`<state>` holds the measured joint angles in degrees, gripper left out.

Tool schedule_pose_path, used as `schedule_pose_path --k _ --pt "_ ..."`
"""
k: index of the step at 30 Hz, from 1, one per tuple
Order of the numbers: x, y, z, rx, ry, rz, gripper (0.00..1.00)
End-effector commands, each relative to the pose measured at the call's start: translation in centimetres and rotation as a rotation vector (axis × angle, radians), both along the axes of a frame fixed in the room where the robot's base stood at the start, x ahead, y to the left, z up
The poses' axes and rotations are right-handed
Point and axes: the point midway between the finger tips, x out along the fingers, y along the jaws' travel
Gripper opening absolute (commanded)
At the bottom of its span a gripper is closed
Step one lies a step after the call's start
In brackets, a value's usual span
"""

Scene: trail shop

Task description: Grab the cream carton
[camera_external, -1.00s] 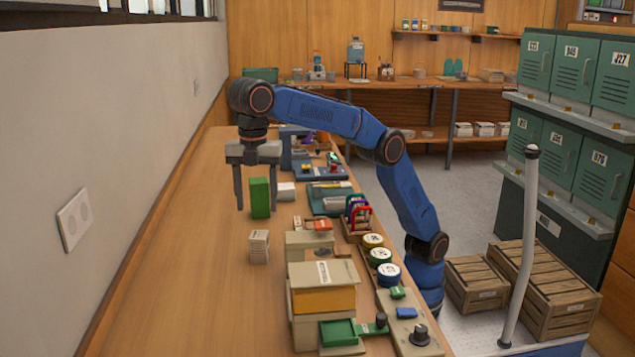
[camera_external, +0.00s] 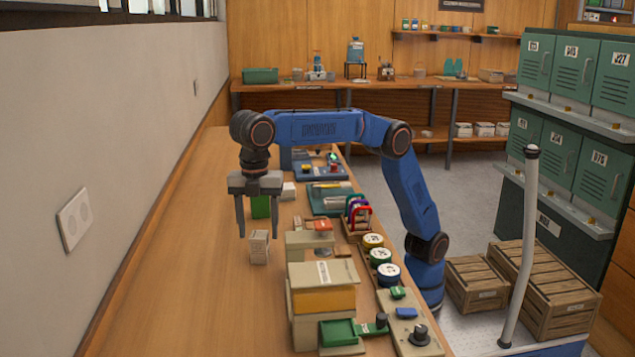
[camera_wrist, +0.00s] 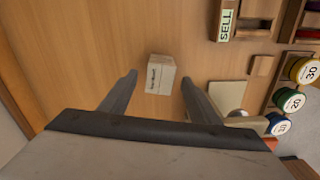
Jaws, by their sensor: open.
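The cream carton (camera_external: 259,247) is a small upright box with printed lines on its side, standing on the wooden counter. In the wrist view the carton (camera_wrist: 160,75) lies just ahead of my fingertips, roughly centred between them. My gripper (camera_external: 259,230) is open and empty, pointing down above and slightly behind the carton in the external view. In the wrist view the two fingers of my gripper (camera_wrist: 158,75) stand apart on either side of the carton's line, and I see no contact.
A green box (camera_external: 261,207) stands behind my gripper. To the right are a tan box stack (camera_external: 323,272), round numbered tins (camera_external: 380,257) and a colourful rack (camera_external: 358,215). The counter to the left, along the wall, is clear.

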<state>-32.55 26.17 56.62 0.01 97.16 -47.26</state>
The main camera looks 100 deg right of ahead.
Motion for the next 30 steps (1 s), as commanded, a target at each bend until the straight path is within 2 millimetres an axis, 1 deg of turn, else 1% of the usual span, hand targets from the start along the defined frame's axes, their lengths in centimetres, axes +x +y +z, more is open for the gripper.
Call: schedule_pose_path --k 6,9,13,20,21,23,24,26,30 --pt "0.0 0.0 -3.1 -0.001 0.002 0.0 0.56" --pt "0.0 0.0 -4.3 -0.001 0.002 0.0 0.56" --pt "0.0 0.0 -5.0 0.0 0.001 0.0 0.56" --pt "0.0 0.0 -5.0 0.0 0.001 0.0 0.56" --pt "0.0 0.0 -5.0 0.0 0.001 0.0 0.47" --pt "0.0 0.0 -5.0 0.0 0.0 0.0 0.32" --pt "0.0 0.0 -5.0 0.0 0.0 0.0 0.23" --pt "0.0 0.0 -5.0 0.0 0.0 0.0 0.09" --pt "0.0 0.0 -5.0 0.001 0.0 0.0 0.09"
